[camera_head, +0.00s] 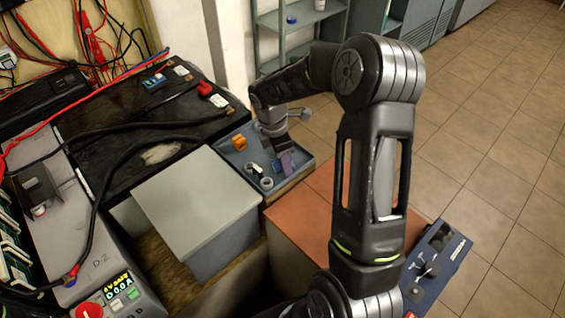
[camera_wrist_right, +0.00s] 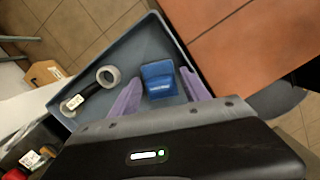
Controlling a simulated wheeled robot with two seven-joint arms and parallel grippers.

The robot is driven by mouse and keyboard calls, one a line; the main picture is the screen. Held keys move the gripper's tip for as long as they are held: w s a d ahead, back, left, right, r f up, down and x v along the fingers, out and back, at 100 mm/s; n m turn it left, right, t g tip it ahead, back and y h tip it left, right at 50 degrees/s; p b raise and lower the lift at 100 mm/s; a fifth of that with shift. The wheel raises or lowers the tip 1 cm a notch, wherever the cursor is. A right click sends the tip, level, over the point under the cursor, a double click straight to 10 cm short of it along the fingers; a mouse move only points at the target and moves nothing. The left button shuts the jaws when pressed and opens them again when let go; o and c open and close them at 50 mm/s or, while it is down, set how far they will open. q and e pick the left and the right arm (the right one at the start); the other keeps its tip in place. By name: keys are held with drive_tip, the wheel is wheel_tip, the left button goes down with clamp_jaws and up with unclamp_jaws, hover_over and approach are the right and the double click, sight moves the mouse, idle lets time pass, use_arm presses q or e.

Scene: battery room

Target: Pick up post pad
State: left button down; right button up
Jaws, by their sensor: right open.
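A small blue block with pale lettering, which looks like the post pad (camera_wrist_right: 158,79), lies in a shallow blue-grey tray (camera_wrist_right: 102,52). My right gripper (camera_wrist_right: 161,95) is open, with its purple fingers on either side of the block at its near end. I cannot tell whether the fingers touch it. My left gripper is not in view.
A black piece with pale rings (camera_wrist_right: 91,89) lies beside the pad in the tray. An orange item (camera_head: 239,142) is at the tray's left side. A grey box (camera_head: 196,200) and cabled batteries stand left. A reddish-brown surface (camera_head: 305,215) adjoins the tray.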

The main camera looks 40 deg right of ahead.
drive_tip(key=shift+c, duration=0.2)
idle(0.3)
clamp_jaws()
wheel_tip(320, 180, up, 10)
drive_tip(key=shift+r+p, duration=0.1)
drive_tip(key=shift+p, duration=0.2)
idle(0.6)
idle(0.3)
drive_tip(key=shift+c, duration=1.2)
unclamp_jaws()
drive_tip(key=c, duration=0.7)
